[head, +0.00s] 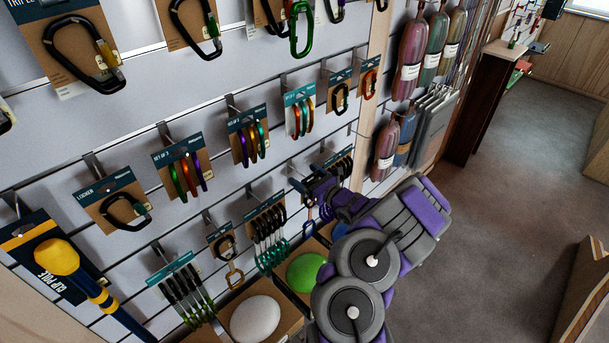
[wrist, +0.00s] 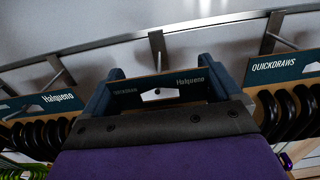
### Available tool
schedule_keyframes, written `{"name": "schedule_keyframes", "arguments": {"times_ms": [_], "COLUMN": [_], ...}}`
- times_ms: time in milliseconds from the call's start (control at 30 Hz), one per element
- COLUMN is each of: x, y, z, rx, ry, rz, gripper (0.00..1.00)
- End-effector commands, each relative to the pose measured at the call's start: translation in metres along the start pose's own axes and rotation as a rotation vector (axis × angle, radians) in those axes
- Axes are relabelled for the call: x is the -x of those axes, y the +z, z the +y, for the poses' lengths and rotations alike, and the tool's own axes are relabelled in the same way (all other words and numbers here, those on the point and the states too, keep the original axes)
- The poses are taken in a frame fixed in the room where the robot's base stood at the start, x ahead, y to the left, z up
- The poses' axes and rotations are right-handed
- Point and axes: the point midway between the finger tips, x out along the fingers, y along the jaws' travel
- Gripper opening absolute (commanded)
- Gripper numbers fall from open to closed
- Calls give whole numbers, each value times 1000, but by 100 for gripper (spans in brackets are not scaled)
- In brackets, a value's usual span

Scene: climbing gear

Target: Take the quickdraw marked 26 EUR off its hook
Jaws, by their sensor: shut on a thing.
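My gripper (wrist: 158,92) is shut on the dark header card (wrist: 185,85) of a hanging quickdraw pack, with one finger on each side of it. The card reads "Halqueno" and has a white-looking hanging hole. A metal hook (wrist: 157,48) comes down from the wall just above the card; I cannot tell whether the card still hangs on it. The 26 EUR mark is not readable. In the head view my gripper (head: 306,188) is at the lower right of the slatwall, and a small blue-purple carabiner (head: 310,226) shows below it. The rest of the pack is hidden.
Quickdraw packs hang close on both sides, one on the left (wrist: 50,105) and one on the right (wrist: 285,75). Green quickdraws (head: 270,240) hang left of my gripper in the head view. Below are boxes with a green hold (head: 305,272) and a white hold (head: 255,318). Open floor lies right.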

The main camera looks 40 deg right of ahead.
Motion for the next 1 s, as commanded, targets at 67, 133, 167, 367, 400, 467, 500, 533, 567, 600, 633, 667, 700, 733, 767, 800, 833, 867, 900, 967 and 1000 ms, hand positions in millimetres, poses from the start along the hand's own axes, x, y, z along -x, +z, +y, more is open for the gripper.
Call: {"name": "schedule_keyframes", "arguments": {"times_ms": [67,133,167,367,400,467,500,533,567,600,633,667,700,733,767,800,833,867,900,967,1000], "x": [3,5,5,6,6,6,6,7,8,9,10,11,12,14,15,16,17,18,20,22,24], "y": [1,2,2,1,1,1,1,1,2,2,2,2,2,2,2,2,3,3,3,3,3], "z": [0,0,0,0,0,0,0,0,0,0,0,0,0,0,0,0,0,0,0,0,0], "rx": [0,0,0,1,1,1,1,1,1,0,0,1,0,1,0,0,0,0,1,1,1], "ry": [0,0,0,1,1,1,1,1,1,0,1,1,1,1,0,0,-1,-1,-1,-1,-1], "rz": [0,0,0,0,0,0,0,0,0,0,0,0,0,0,0,0,0,0,0,0,0], "gripper": [58,58,58,58,58,58,58,58,58,58,58,58,58,58,58,58,58,58,58,58,58]}}
